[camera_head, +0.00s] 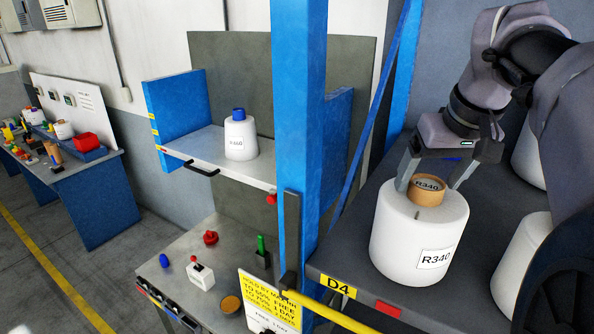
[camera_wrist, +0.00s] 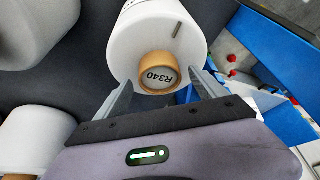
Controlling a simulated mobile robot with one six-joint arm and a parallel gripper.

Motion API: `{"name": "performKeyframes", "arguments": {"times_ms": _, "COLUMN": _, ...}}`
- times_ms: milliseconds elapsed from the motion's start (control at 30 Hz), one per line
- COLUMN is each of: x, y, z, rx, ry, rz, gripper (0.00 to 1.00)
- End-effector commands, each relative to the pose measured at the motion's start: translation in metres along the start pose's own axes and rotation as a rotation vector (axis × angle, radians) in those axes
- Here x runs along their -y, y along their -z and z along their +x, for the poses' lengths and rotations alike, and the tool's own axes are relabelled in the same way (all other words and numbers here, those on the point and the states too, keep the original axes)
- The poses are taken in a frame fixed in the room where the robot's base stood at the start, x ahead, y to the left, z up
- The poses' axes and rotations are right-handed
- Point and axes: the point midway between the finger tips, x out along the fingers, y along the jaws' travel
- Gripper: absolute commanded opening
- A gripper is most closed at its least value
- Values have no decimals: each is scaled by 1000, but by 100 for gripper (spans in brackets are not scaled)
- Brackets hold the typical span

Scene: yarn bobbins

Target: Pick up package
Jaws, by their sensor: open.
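A large white bobbin (camera_head: 415,235) labelled R340 stands upright on the dark shelf near its front edge. The wrist view shows the cap (camera_wrist: 157,73) between the two open fingers (camera_wrist: 160,88), with a gap on each side. The white bobbin body (camera_wrist: 140,40) lies behind the cap there. I cannot tell whether the fingertips touch the bobbin's top.
More white bobbins (camera_head: 525,255) stand to the right on the same shelf (camera_head: 350,255). A blue post (camera_head: 298,120) and a yellow bar (camera_head: 335,312) are left of the shelf. A smaller white bobbin (camera_head: 240,140) with a blue cap sits on a grey shelf further left.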

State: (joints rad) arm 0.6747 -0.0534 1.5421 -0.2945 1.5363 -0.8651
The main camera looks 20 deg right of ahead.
Motion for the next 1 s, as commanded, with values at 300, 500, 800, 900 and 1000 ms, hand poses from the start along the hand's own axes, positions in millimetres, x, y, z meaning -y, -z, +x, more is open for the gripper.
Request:
{"name": "performKeyframes", "arguments": {"times_ms": 300, "x": 0, "y": 0, "z": 0, "rx": 0, "ry": 0, "rz": 0, "gripper": 53}}
{"name": "performKeyframes", "arguments": {"times_ms": 500, "x": 0, "y": 0, "z": 0, "rx": 0, "ry": 0, "rz": 0, "gripper": 14}}
{"name": "performKeyframes", "arguments": {"times_ms": 800, "x": 0, "y": 1, "z": -1, "rx": -3, "ry": -1, "rz": -1, "gripper": 0}}
{"name": "performKeyframes", "arguments": {"times_ms": 900, "x": 0, "y": 1, "z": -2, "rx": -3, "ry": -1, "rz": -1, "gripper": 0}}
{"name": "performKeyframes", "arguments": {"times_ms": 1000, "x": 0, "y": 4, "z": -9, "rx": -3, "ry": -1, "rz": -1, "gripper": 0}}
